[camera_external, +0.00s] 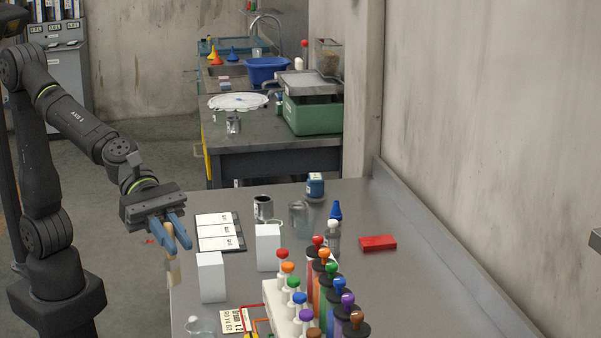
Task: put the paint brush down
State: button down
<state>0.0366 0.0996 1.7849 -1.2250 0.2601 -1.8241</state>
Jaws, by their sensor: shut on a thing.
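My gripper (177,241), with two blue fingers pointing down, is at the left edge of the steel table (265,200). It is shut on the paint brush (173,269), which shows as a pale beige piece hanging below the fingers. The rest of the brush is hidden by the fingers or too small to make out.
White blocks (211,277) stand right of my gripper. A rack of coloured-top tubes (277,297) fills the front; a red block (377,242) lies right.

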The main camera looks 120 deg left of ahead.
jog(key=w+a+r+n+y, duration=0.2)
jog(key=w+a+r, duration=0.4)
jog(key=a, duration=0.4)
jog(key=w+a+n+y, duration=0.1)
jog(key=w+a+y, duration=0.15)
jog(key=a, duration=1.05)
jog(key=w+a+n+y, duration=0.15)
jog(key=w+a, duration=0.25)
jog(key=a, duration=0.9)
jog(key=s+a+f+n+y, duration=0.15)
jog(key=s+a, duration=0.25)
jog(key=a, duration=0.8)
jog(key=s+a+f+n+g+y, duration=0.15)
jog(key=s+a, duration=0.25)
jog(key=a, duration=0.9)
jog(key=s+a+n+y, duration=0.2)
jog(key=s+a, duration=0.2)
jog(key=a, duration=0.8)
notch_tip(320, 180, down, 18)
jog(key=s+a+f, duration=0.4)
jog(key=a+f, duration=0.6)
jog(key=f, duration=0.1)
jog(key=shift+s+a, duration=0.15)
